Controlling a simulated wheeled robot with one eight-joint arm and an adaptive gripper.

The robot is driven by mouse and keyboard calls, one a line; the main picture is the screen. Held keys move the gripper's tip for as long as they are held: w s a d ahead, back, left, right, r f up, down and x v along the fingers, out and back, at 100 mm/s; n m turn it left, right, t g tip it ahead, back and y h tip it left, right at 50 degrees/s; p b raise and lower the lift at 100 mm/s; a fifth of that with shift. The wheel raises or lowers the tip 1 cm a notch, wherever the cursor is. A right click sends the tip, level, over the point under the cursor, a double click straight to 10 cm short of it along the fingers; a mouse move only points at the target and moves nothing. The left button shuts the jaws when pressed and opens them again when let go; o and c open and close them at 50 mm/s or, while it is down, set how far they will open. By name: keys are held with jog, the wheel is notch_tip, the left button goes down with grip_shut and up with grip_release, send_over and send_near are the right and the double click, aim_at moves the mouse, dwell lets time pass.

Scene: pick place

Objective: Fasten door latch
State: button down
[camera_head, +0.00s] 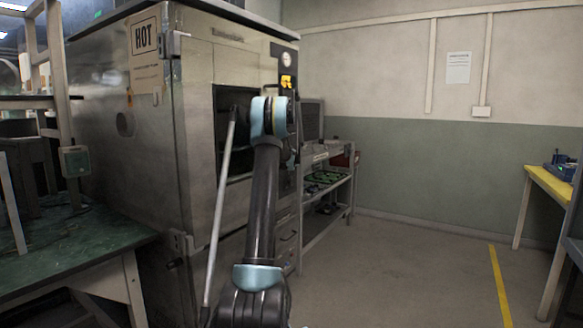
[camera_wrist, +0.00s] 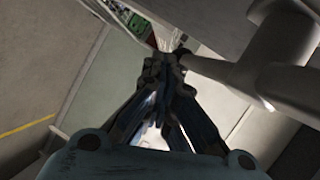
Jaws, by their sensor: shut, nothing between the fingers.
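A large metal oven-like cabinet (camera_head: 130,150) with a HOT sign stands at left centre in the head view. Its front door (camera_head: 200,70) has a dark window and looks closed or nearly so. A long pale bar (camera_head: 220,195) slants down in front of it. In the wrist view my gripper (camera_wrist: 165,65) is shut and empty, its fingertips beside the narrow end of a pale grey metal bar (camera_wrist: 225,73), perhaps the latch handle. I cannot tell whether they touch. In the head view my arm hides the gripper and the latch area.
A green-topped bench (camera_head: 60,255) stands left of the cabinet. A shelf unit (camera_head: 325,195) with green boards stands just right of it. A yellow-topped table (camera_head: 553,184) is at the far right. The floor (camera_head: 400,270) between is clear, with a yellow line.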

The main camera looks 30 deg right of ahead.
jog(key=shift+w+d+r, duration=0.1)
jog(key=shift+d+r, duration=0.15)
jog(key=shift+r, duration=0.5)
dwell(1.5)
dwell(0.6)
jog(key=shift+f, duration=0.1)
jog(key=s+a+f, duration=0.5)
jog(key=s+f, duration=0.3)
jog(key=s, duration=0.1)
jog(key=shift+s+f, duration=0.15)
jog(key=shift+f, duration=0.05)
dwell(0.4)
